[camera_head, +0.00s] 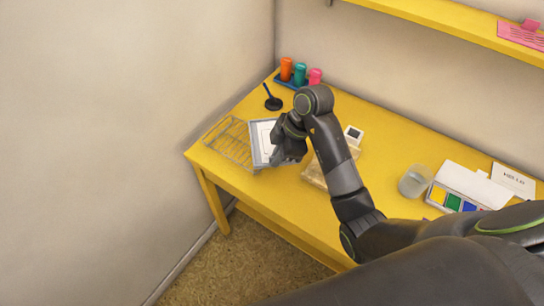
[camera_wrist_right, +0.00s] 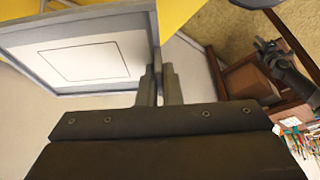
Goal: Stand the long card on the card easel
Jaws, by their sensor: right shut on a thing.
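The card easel (camera_head: 257,146) looks like a grey-framed white board with a thin black outline, at the left end of the yellow table. It fills the upper left of the right wrist view (camera_wrist_right: 60,77). My right gripper (camera_head: 281,156) is at its right side.
A wire rack (camera_head: 230,141) lies left of the easel.

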